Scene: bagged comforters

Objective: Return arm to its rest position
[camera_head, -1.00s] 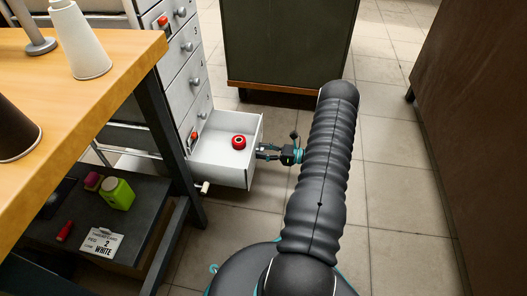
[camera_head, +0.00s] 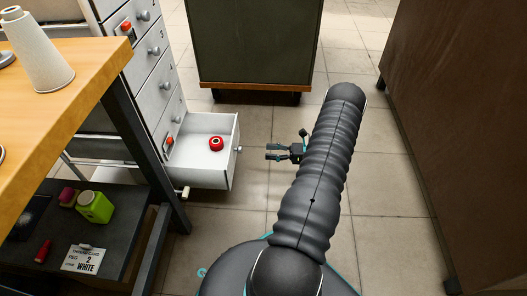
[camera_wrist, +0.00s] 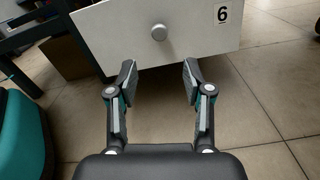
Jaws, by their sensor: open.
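My gripper (camera_head: 272,152) is open and empty, to the right of the pulled-out bottom drawer (camera_head: 223,178). In the wrist view my gripper (camera_wrist: 160,82) has its two fingers apart, with the drawer's knob (camera_wrist: 159,32) beyond and between their tips. The fingers do not touch the knob. The drawer front (camera_wrist: 115,40) carries a label with the number 6. A red ring-shaped item (camera_head: 216,143) lies inside the open drawer. My arm stretches across the middle of the head view.
A workbench (camera_head: 75,75) with a white cone stands at the left. Its lower shelf (camera_head: 115,240) holds a green bottle (camera_head: 95,207) and a card (camera_head: 84,259). A dark cabinet (camera_head: 255,45) stands behind and a brown panel (camera_head: 455,140) at right. Tiled floor is free between.

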